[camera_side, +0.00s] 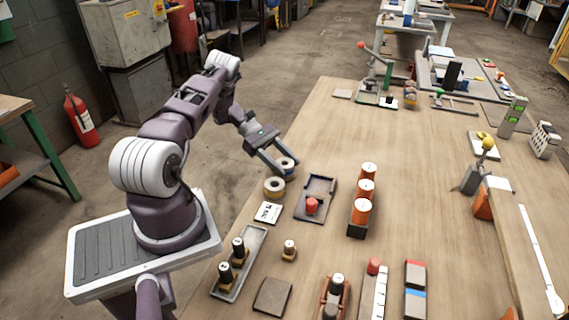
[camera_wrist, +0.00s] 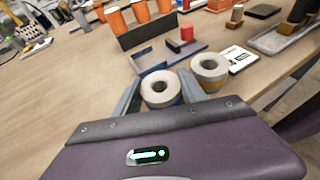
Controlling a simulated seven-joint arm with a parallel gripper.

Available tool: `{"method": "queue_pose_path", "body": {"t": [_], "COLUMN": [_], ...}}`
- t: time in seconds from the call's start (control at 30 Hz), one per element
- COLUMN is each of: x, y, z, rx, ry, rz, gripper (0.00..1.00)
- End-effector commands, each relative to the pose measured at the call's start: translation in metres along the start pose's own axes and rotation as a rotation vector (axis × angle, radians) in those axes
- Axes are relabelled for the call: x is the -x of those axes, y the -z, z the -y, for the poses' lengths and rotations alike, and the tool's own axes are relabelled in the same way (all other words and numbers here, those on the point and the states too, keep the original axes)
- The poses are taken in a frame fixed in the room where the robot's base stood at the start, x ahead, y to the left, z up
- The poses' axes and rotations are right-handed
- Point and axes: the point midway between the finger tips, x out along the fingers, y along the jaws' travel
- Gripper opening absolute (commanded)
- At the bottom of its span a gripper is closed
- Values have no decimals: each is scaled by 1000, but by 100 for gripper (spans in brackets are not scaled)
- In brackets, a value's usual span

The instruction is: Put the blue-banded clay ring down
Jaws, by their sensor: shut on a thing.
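The blue-banded clay ring (camera_side: 286,162) is a pale, thick ring with a hole through its middle and blue on its lower side. My gripper (camera_side: 283,168) is shut on it, with one finger on each side. In the wrist view the ring (camera_wrist: 161,87) sits between the fingers (camera_wrist: 160,95), its hole facing up. A second clay ring (camera_side: 274,187) with a yellow-tan band stands on the table close beside it; it also shows in the wrist view (camera_wrist: 209,69). I cannot tell whether the held ring touches the table.
A dark blue-edged tray (camera_side: 325,186) with a red piece (camera_side: 312,206) lies to the right. A white printed card (camera_side: 268,212) lies in front of the second ring. Orange cups (camera_side: 364,188) stand in a rack further right. The table beyond the held ring is clear.

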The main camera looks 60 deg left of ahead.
Motion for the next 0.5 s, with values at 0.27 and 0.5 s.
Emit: {"method": "queue_pose_path", "body": {"t": [0.27, 0.5], "x": [0, -1], "y": [1, 3], "z": [0, 0], "rx": [-1, -1], "ry": [-1, -1], "rz": [0, 0], "gripper": [4, 71]}}
